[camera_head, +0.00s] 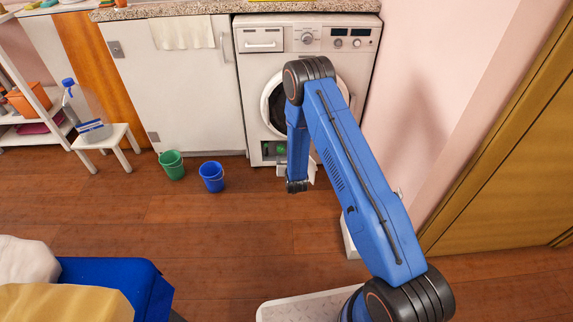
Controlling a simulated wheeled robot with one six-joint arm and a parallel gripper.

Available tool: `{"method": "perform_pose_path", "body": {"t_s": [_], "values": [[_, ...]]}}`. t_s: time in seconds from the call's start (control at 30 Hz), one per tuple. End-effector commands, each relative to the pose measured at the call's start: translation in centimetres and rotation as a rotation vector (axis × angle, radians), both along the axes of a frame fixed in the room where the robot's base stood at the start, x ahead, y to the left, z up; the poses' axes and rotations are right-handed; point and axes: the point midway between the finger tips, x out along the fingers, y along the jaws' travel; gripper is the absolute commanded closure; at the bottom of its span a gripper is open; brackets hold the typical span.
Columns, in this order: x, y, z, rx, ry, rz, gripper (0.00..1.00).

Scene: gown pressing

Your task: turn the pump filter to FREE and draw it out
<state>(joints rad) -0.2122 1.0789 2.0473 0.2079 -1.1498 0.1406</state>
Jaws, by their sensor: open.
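The white washing machine (354,92) stands against the back wall, its round door partly behind my arm. Low on its front is a small dark opening (267,149) with green in it, where the pump filter appears to sit. The FREE mark and the filter's angle are too small to read. My forearm hangs down in front of this corner. My gripper (284,168) is open, low by the opening and mostly hidden by my wrist; I cannot tell whether it touches the filter. A pale piece (312,172) shows right of the wrist, perhaps a flap.
A green bucket (172,166) and a blue bucket (212,177) stand on the floor left of the machine. A white stool (101,138) holds a spray bottle. A blue-sided container (110,272) with cloth is at lower left. The middle floor is clear.

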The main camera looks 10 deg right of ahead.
Motion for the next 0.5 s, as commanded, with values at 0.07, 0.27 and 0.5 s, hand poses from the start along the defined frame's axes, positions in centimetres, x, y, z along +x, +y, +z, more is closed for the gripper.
{"method": "perform_pose_path", "body": {"t_s": [0.07,0.27,0.5], "values": [[-0.3,0.1,-1.2,-0.002,-0.008,0.0,0.42],[-0.1,0.1,-2.0,-0.004,-0.018,-0.001,0.42],[2.6,0.1,-3.0,-0.002,-0.018,-0.002,0.42]]}}
